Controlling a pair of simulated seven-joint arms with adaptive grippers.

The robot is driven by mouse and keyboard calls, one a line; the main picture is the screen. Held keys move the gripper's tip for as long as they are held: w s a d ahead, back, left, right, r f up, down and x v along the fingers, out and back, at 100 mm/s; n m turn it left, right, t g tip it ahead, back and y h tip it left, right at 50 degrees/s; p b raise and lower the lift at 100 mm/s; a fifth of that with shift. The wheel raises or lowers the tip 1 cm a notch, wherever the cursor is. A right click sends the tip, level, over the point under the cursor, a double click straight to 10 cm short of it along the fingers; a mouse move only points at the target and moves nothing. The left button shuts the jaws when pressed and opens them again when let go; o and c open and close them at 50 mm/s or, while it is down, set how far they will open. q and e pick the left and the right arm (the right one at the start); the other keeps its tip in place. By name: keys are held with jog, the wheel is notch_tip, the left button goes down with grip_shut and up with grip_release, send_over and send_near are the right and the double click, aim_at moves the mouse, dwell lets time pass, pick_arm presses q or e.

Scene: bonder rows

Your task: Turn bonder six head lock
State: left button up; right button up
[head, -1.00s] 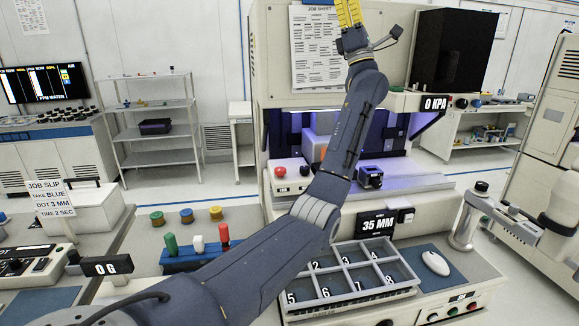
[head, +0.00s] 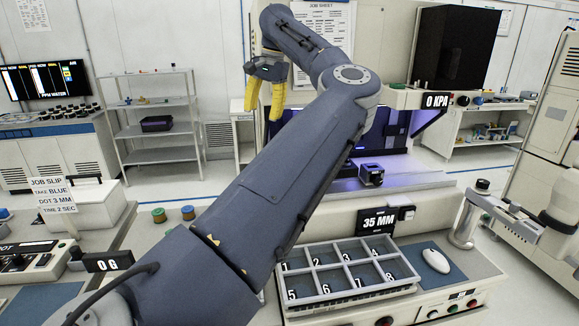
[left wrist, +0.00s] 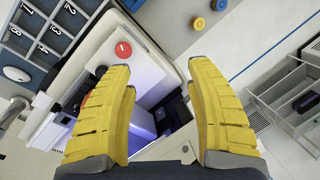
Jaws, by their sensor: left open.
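My left gripper (head: 265,92) is at the left front of the cream bonder (head: 380,20), its yellow fingers pointing down. In the left wrist view the fingers (left wrist: 152,68) are spread wide with nothing between the tips. Beyond them is a white block with a red round knob (left wrist: 123,50), apart from the fingers. A small black block (head: 371,175) sits on the bonder's stage. I cannot tell which part is the head lock; none is labelled, and my left arm hides the bonder's left front in the head view. My right gripper is not in view.
A numbered tray (head: 330,243) and a white mouse (head: 436,261) are in front of the bonder. The 35 MM display (head: 378,222) stands behind the tray. Small coloured caps (head: 188,212) are at left. A grey shelf rack (head: 155,150) stands behind.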

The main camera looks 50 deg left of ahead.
pick_arm(q)
jog(key=w+d+f+n+t+h, duration=0.1)
jog(key=w+d+f+h, duration=0.1)
jog(key=w+d, duration=0.15)
jog(key=f, duration=1.6)
jog(key=shift+s+d+f, duration=0.15)
jog(key=shift+d, duration=0.1)
grip_shut()
